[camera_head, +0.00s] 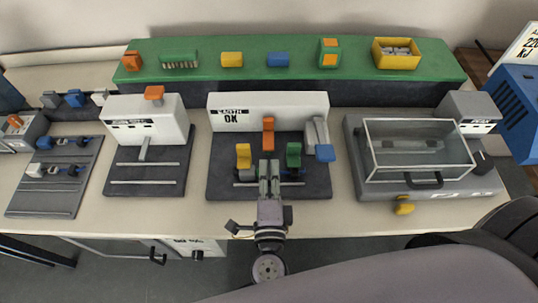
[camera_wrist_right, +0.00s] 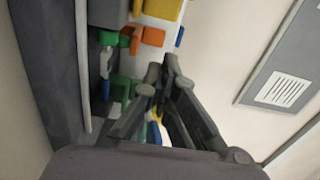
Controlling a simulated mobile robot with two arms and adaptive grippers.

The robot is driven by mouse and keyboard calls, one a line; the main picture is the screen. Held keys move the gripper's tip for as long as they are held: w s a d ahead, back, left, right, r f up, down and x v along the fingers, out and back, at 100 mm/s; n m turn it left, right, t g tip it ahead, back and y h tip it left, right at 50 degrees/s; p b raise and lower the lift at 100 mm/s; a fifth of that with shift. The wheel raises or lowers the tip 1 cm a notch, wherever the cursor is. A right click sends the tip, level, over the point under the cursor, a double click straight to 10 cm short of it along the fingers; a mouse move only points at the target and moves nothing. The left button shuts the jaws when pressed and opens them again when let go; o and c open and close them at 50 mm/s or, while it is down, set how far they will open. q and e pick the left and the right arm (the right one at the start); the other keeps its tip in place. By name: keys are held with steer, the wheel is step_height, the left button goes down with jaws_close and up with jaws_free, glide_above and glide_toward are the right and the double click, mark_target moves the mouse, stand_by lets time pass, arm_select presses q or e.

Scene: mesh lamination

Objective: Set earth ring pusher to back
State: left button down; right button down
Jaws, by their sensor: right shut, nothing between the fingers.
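The earth station (camera_head: 218,170), a dark base with a white back panel (camera_head: 290,107) reading "EARTH OK", stands in the middle of the table. On it are a yellow block (camera_head: 244,155), an upright orange part (camera_head: 268,132), a green block (camera_head: 293,154), and a grey lever with a blue end (camera_head: 325,153) at the right. I cannot tell for sure which part is the ring pusher. My right gripper (camera_head: 268,168) reaches over the front of this base, between the yellow and green blocks. It is shut and empty; its fingers (camera_wrist_right: 163,80) also show in the right wrist view. My left gripper is out of view.
A white station with an orange top (camera_head: 154,93) stands to the left. A grey machine with a clear lidded box (camera_head: 420,150) stands to the right. A green shelf (camera_head: 205,73) with coloured parts and a yellow bin (camera_head: 396,66) runs along the back.

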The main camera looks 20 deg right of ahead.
steer(key=shift+v, duration=0.8)
steer(key=shift+s+a, duration=0.1)
steer(key=shift+s, duration=0.25)
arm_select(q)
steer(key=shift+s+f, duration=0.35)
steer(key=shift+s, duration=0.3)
arm_select(e)
steer(key=shift+s, duration=0.2)
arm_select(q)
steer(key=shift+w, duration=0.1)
